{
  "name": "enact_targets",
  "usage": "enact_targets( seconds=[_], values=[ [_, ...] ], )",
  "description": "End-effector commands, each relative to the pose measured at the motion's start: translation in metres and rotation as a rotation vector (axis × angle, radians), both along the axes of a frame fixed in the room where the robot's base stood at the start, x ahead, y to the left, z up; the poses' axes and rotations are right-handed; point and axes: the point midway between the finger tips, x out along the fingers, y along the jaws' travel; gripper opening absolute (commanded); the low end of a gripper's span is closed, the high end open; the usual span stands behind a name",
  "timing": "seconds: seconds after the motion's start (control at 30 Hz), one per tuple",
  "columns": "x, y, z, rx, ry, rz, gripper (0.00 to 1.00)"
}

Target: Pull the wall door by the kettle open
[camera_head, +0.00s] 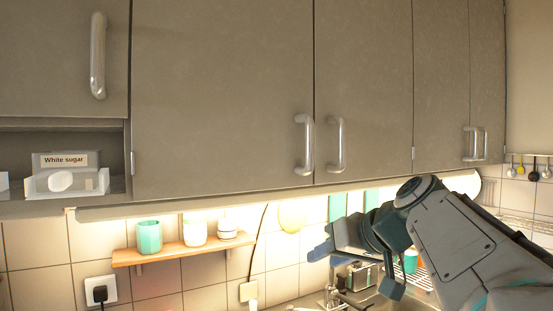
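Several grey wall doors are in view, all looking shut. A wide wall door (220,95) has a vertical metal handle (304,145) at its lower right. The door to its right (365,85) has its handle (336,145) at its lower left. A narrower pair farther right has two handles close together (476,144). I cannot make out a kettle, so I cannot tell which door is beside it. My gripper (322,248) is below the two middle handles, apart from them, pointing left. Its fingers overlap in this view, so their opening is unclear.
An upper-left door (60,60) has its own handle. Below it, an open niche holds a white sugar drawer (66,181). A wooden shelf (180,252) carries a green cup and white jars. Metal items (362,275) stand behind my gripper. Utensils hang at the right.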

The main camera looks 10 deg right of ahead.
Motion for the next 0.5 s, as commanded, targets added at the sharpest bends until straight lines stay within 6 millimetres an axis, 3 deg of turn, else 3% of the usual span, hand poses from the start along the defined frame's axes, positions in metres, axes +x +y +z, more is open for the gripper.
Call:
enact_targets(
  seconds=[0.13,0.3,0.4,0.5],
  values=[
    [0.025,-0.027,0.077,0.028,-0.258,0.057,0.38],
    [0.027,-0.05,0.155,0.01,-0.529,0.126,0.38],
    [0.023,-0.06,0.185,-0.009,-0.644,0.154,0.38],
    [0.018,-0.065,0.204,-0.022,-0.714,0.172,0.38]
  ],
)
